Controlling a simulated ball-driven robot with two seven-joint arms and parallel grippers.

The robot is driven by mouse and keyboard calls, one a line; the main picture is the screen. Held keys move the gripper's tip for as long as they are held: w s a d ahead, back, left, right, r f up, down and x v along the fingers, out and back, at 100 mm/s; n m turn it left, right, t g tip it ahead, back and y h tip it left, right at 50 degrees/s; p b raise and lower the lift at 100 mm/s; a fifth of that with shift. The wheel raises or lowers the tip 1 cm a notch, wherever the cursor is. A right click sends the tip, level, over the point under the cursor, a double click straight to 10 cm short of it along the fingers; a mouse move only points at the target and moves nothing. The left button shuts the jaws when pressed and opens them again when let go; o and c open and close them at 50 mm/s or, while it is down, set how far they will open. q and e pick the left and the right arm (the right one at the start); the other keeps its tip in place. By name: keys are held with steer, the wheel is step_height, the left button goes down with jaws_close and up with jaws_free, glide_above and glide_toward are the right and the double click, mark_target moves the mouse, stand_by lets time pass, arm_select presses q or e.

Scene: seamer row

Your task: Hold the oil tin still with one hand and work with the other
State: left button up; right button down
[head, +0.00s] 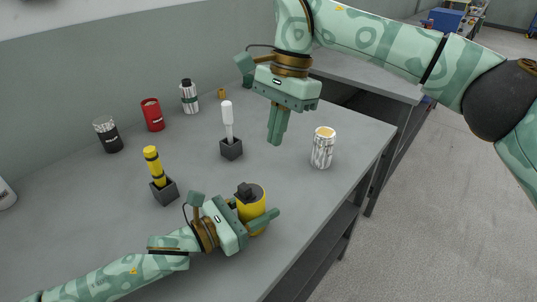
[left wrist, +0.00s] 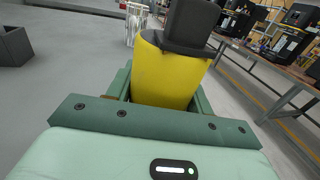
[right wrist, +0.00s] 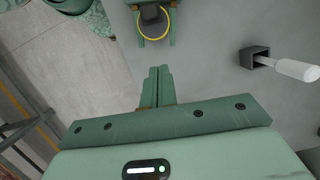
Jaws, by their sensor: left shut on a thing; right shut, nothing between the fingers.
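The oil tin looks like a yellow cylinder (head: 252,211) with a dark cap or block on its top. My left gripper (head: 258,209) is shut around its sides near the table's front edge. The left wrist view shows the yellow wall (left wrist: 165,78) between both fingers, with the dark piece (left wrist: 190,25) above it. My right gripper (head: 277,138) is shut and empty, above the table and apart from the tin. In the right wrist view its fingers (right wrist: 156,88) are together, with the tin's yellow rim (right wrist: 153,38) beyond them. The tin's base is partly hidden by my left gripper.
A white-handled tool (head: 228,121) and a yellow-handled tool (head: 153,164) stand in dark block holders. A silver can (head: 322,148) stands near the right edge.

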steer(key=shift+v, duration=1.35)
arm_select(q)
steer(key=o, duration=1.1)
steer(key=shift+o, duration=0.2)
